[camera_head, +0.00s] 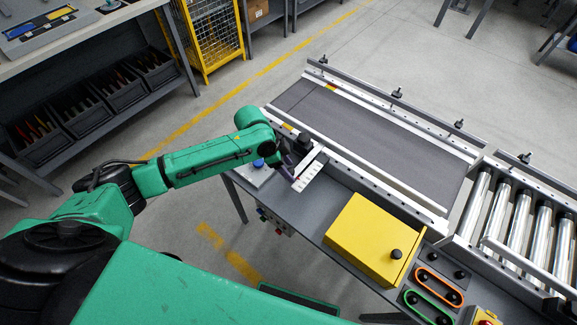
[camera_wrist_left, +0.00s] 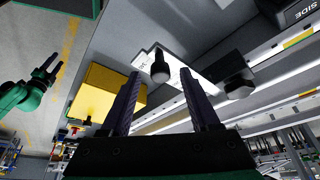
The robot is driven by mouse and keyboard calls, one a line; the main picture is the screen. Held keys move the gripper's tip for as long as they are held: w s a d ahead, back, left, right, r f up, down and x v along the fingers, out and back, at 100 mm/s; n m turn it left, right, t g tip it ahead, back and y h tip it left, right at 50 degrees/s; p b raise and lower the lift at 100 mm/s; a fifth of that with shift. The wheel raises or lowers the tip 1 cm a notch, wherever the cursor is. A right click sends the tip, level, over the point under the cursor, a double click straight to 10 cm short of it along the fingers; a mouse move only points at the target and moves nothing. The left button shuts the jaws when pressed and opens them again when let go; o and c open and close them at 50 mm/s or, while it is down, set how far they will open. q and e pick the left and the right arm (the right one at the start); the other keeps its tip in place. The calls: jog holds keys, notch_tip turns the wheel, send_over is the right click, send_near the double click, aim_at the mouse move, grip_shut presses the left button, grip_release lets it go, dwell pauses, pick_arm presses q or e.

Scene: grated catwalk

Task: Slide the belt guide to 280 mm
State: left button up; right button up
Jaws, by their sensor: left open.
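The near guide rail (camera_head: 385,185) runs along the front side of the dark conveyor belt (camera_head: 370,130). A white scale plate (camera_head: 309,170) lies at its left part, with a black knob (camera_head: 304,141) close by. Scale figures are too small to read. My left gripper (camera_head: 291,168) is at the left edge of the plate, partly hidden by its own wrist. In the left wrist view its fingers (camera_wrist_left: 163,90) are open and empty. The scale plate (camera_wrist_left: 178,70) and two black knobs (camera_wrist_left: 160,67) (camera_wrist_left: 238,85) lie beyond the fingertips. My right gripper (camera_wrist_left: 45,68) shows far left there, fingers apart.
A yellow box (camera_head: 368,238) stands on the grey bench right of the plate. Orange and green handled panels (camera_head: 438,287) are at the front right. Rollers (camera_head: 510,215) continue the conveyor at right. A blue button (camera_head: 259,163) is left of my gripper.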

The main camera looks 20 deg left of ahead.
pick_arm(q)
jog(key=shift+d+f, duration=0.1)
jog(key=shift+f, duration=0.15)
grip_shut()
jog(key=shift+w, duration=0.1)
dwell(1.2)
